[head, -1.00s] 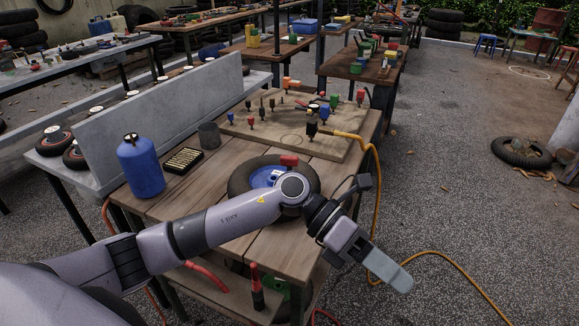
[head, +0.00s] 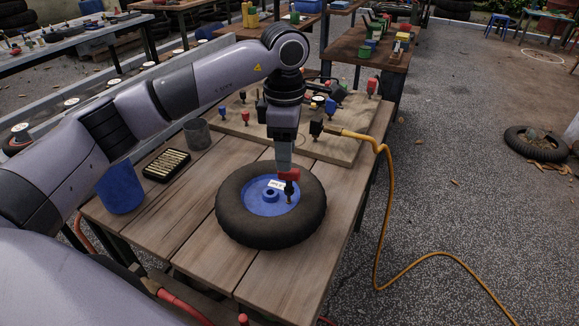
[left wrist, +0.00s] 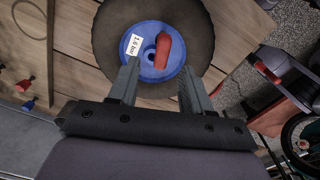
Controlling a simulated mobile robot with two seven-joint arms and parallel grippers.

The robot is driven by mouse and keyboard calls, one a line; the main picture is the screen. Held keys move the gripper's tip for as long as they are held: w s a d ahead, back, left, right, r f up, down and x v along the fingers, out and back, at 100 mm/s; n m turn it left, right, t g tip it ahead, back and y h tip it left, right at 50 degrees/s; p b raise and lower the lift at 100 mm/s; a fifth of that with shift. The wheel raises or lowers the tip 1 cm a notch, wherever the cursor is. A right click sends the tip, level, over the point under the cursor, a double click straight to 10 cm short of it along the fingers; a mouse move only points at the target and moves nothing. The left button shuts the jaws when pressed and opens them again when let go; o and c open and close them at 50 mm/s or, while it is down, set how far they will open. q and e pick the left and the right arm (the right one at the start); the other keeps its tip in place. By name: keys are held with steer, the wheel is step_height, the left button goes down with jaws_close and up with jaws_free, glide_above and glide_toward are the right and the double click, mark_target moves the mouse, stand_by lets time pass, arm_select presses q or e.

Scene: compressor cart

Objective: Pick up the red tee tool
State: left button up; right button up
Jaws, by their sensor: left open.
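The red tee tool (head: 290,175) stands upright at the blue hub (head: 265,205) of a black-tyred wheel (head: 235,220), which lies flat on the wooden table. Its dark shaft reaches down to the hub. My left gripper (head: 284,162) points down just above and behind the red handle, and partly overlaps it in the head view. In the left wrist view, the red handle (left wrist: 163,50) shows beyond and between the two spread fingertips (left wrist: 158,72), nearer the right one. The jaws are open and empty. My right gripper is out of view.
A blue canister (head: 120,188), a dark tray of small pieces (head: 167,165) and a grey cup (head: 197,133) stand left of the wheel. A board with fittings (head: 340,150) lies behind it. A yellow hose (head: 385,200) hangs off the table's right side.

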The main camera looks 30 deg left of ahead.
mark_target(289, 178)
arm_select(q)
steer(key=shift+d+f+p, duration=0.15)
steer(key=shift+f+p, duration=0.15)
steer(key=shift+f, duration=1.45)
steer(key=shift+d+f+p, duration=0.15)
steer(key=shift+f+p, duration=0.1)
steer(key=shift+f, duration=1.5)
jaws_close()
